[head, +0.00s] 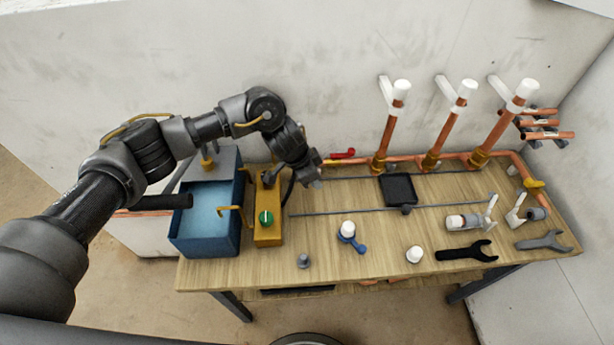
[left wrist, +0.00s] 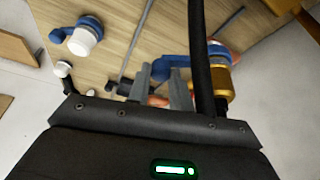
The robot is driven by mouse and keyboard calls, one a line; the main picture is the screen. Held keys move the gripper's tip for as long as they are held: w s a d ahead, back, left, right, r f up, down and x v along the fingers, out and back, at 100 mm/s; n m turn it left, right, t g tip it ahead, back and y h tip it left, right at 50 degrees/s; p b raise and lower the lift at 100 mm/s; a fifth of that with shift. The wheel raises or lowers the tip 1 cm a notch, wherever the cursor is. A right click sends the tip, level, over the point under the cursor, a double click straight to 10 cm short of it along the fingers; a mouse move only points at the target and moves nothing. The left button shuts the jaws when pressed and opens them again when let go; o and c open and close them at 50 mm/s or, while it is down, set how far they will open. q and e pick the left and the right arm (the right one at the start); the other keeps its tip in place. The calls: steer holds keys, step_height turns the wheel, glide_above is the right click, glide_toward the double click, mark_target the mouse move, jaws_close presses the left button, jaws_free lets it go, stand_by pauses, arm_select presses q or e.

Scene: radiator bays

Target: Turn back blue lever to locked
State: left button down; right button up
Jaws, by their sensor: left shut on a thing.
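The blue lever (left wrist: 172,63) shows in the left wrist view, joined to a brass valve body (left wrist: 219,82) on its right. My left gripper (left wrist: 163,80) has its fingers on either side of the lever's free end and is shut on it. In the head view the left gripper (head: 311,180) reaches down at the left end of the copper pipe and hides the blue lever. I cannot tell the lever's exact angle to the pipe. My right gripper is in neither view.
A red lever (head: 343,153) sits on the pipe just right of the gripper. A yellow box (head: 268,230) with a green knob and a blue bin (head: 205,245) stand left. A loose blue-handled valve (head: 349,233) and two wrenches (head: 467,252) lie on the bench.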

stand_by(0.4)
arm_select(q)
steer(key=c, duration=1.5)
jaws_free()
steer(key=shift+c, duration=0.2)
steer(key=b+v, duration=0.1)
steer(key=v, duration=0.9)
steer(key=shift+r+b, duration=0.35)
steer(key=shift+b, duration=0.05)
steer(key=shift+s+a, duration=0.1)
steer(key=shift+a, duration=0.05)
